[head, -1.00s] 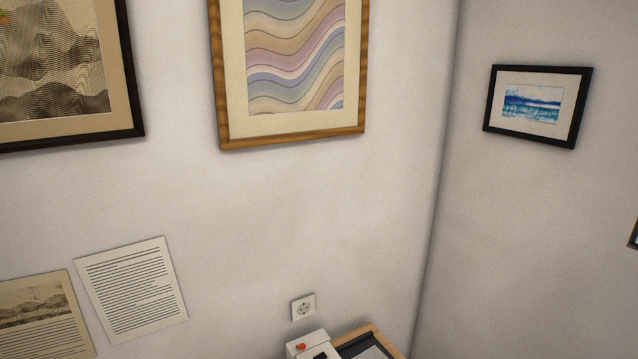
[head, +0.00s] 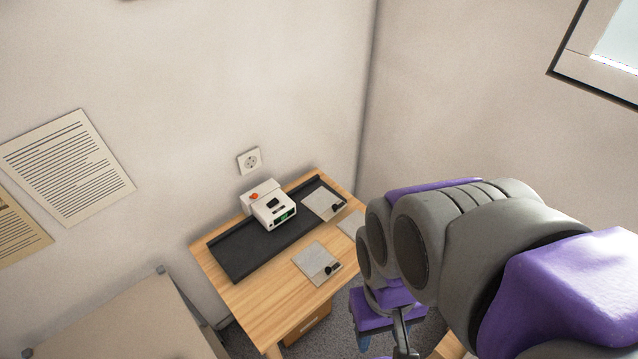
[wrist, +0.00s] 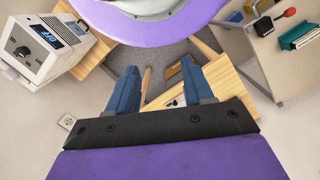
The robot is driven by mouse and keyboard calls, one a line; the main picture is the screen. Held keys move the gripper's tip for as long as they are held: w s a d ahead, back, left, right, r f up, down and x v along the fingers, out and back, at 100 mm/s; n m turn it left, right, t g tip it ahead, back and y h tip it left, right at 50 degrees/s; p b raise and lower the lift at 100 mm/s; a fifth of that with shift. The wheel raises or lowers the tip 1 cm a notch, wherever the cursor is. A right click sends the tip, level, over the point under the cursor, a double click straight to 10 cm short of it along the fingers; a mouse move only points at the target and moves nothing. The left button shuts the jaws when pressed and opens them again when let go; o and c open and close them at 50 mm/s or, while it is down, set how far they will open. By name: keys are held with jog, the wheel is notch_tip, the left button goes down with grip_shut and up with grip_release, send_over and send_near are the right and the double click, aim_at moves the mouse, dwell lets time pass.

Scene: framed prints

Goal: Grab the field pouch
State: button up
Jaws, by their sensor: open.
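I cannot pick out a field pouch with certainty in either view. My gripper (wrist: 158,72) shows in the wrist view with its two blue fingers spread apart and nothing between them. The floor and wooden furniture show beyond the fingers. In the head view my purple and grey arm fills the right side, and my gripper (head: 386,318) hangs low to the right of the wooden desk (head: 245,300), partly hidden by the arm.
On the desk, a white device (head: 270,205) stands on a black mat (head: 235,262), with flat grey pads (head: 317,263) around it. A pale cabinet (head: 125,320) stands at left. The wrist view shows a boxy device (wrist: 45,50) and a green item (wrist: 300,36).

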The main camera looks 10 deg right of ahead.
dwell(0.3)
jog(key=w+a+f+m+t+y+p, duration=0.15)
jog(key=w+m+y, duration=0.25)
jog(key=w, duration=0.5)
jog(key=w+a+f+m+y, duration=0.1)
jog(key=w+f+m+y, duration=0.3)
jog(key=w, duration=0.6)
jog(key=w+a+m+y+p, duration=0.1)
jog(key=w+m+y, duration=0.3)
jog(key=w, duration=0.5)
jog(key=w+d+f+m+t, duration=0.5)
jog(key=w+d+f+m, duration=0.4)
jog(key=d, duration=0.1)
jog(key=m+t+h+p, duration=0.1)
jog(key=m+t+h, duration=0.1)
jog(key=m+t, duration=0.45)
send_near(338, 207)
jog(key=w+a+g+b, duration=0.1)
jog(key=w+a+m, duration=0.1)
jog(key=shift+w+a+m+g+b, duration=0.1)
jog(key=shift+w+m+g+b, duration=0.2)
jog(key=shift+g+b, duration=0.1)
jog(key=shift+r+b+x, duration=0.15)
jog(key=shift+b+x, duration=0.2)
jog(key=shift+x, duration=1.15)
jog(key=shift+r+b+x, duration=0.1)
jog(key=shift+b+x, duration=0.2)
jog(key=shift+x, duration=1.2)
jog(key=shift+w+a, duration=0.1)
